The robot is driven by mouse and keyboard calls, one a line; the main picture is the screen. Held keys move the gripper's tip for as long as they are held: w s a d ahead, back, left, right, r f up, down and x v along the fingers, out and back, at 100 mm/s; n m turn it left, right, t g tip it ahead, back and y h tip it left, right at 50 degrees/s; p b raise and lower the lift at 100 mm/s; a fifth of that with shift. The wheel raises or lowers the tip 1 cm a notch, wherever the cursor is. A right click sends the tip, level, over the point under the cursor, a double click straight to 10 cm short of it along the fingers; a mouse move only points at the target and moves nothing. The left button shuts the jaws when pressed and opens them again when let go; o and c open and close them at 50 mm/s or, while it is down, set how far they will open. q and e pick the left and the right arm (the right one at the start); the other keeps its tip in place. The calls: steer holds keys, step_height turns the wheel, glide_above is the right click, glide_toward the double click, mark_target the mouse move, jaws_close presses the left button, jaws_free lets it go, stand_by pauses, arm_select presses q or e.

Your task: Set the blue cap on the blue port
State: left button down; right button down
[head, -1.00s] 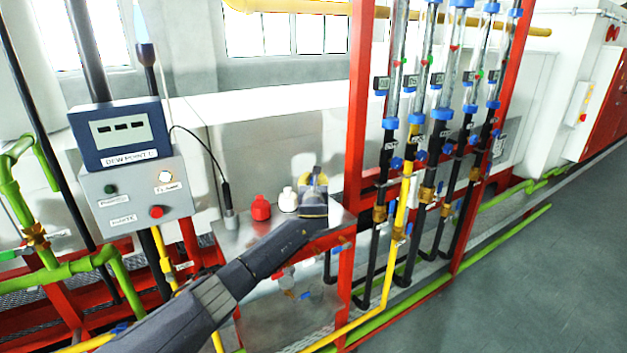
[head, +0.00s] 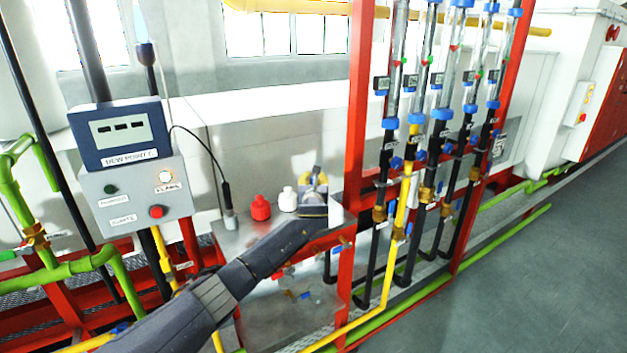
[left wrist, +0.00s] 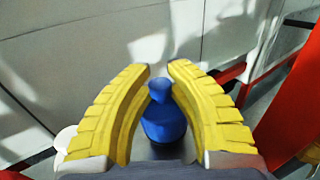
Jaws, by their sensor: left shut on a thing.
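The blue cap (left wrist: 163,120) shows in the left wrist view between the two yellow fingers of my left gripper (left wrist: 160,75). It has a narrow top and a wide body, and it looks upright. My left gripper (head: 314,182) is shut on it. In the head view the gripper is above the right end of a steel cabinet top (head: 240,240), and it hides the cap. I cannot make out the blue port or tell whether the cap touches anything below. My right gripper is not in view.
A red cap (head: 261,208) and a white cap (head: 288,200) stand on the cabinet top, left of my gripper. A red upright post (head: 356,110) is close on the right, before several clear tubes with blue fittings. A dew point display box (head: 122,132) stands at the left.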

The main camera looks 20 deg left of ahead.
arm_select(q)
steer(key=shift+f, duration=0.65)
steer(key=c, duration=1.6)
jaws_free()
steer(key=shift+v, duration=5.45)
steer(key=shift+r, duration=0.1)
